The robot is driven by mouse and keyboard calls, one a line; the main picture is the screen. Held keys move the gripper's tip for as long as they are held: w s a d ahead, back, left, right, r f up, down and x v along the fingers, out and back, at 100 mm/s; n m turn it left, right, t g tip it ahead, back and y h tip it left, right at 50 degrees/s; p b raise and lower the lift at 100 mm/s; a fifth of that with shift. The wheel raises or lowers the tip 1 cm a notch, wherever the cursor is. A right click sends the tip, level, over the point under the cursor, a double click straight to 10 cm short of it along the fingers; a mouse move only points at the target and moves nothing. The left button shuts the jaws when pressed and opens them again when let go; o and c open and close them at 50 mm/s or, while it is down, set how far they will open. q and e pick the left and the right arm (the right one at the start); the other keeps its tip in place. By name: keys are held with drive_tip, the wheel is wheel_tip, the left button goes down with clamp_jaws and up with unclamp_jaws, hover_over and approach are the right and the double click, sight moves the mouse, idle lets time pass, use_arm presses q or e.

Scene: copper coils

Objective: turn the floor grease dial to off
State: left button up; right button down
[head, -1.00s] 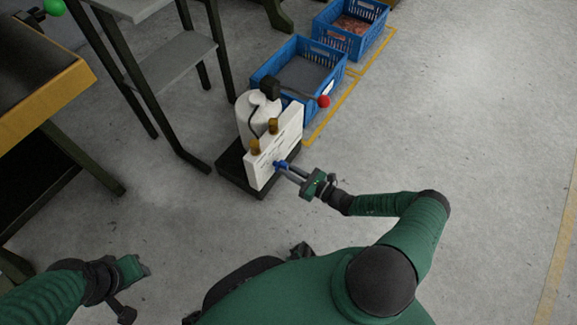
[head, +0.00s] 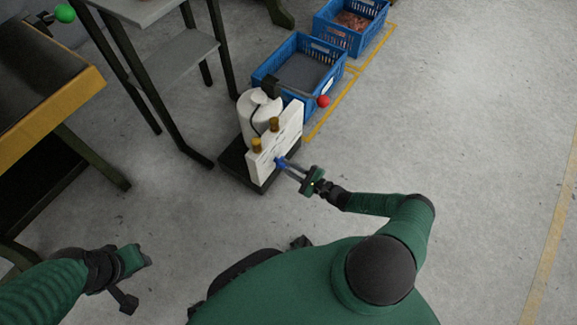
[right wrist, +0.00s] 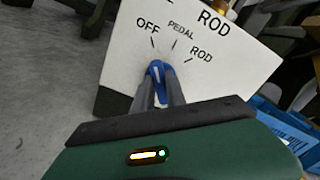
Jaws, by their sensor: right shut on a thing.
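The blue dial (right wrist: 157,70) is on the white front panel (right wrist: 190,75) of the grease unit, under the labels OFF, PEDAL and ROD. In the head view the dial (head: 281,163) is low on the panel of the unit (head: 262,118). My right gripper (head: 284,165) is shut on the dial; its two fingers (right wrist: 158,86) lie on either side of it. The dial's upper end shows nearest the OFF mark, but the fingers hide its lower part and its exact angle. My left gripper (head: 142,260) is at the lower left, away from the unit; its jaw state is unclear.
Two blue crates (head: 270,90) stand on the floor behind the unit. A red ball-ended lever (head: 323,101) juts right from the unit. A grey shelf stand (head: 180,60) and a yellow-edged bench (head: 60,120) are on the left. The floor on the right is clear.

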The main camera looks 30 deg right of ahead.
drive_tip(key=shift+s+f, duration=0.1)
drive_tip(key=shift+f, duration=0.05)
idle(0.3)
drive_tip(key=c, duration=1.4)
unclamp_jaws()
drive_tip(key=shift+o, duration=0.2)
drive_tip(key=p+v, duration=0.4)
drive_tip(key=v, duration=1.3)
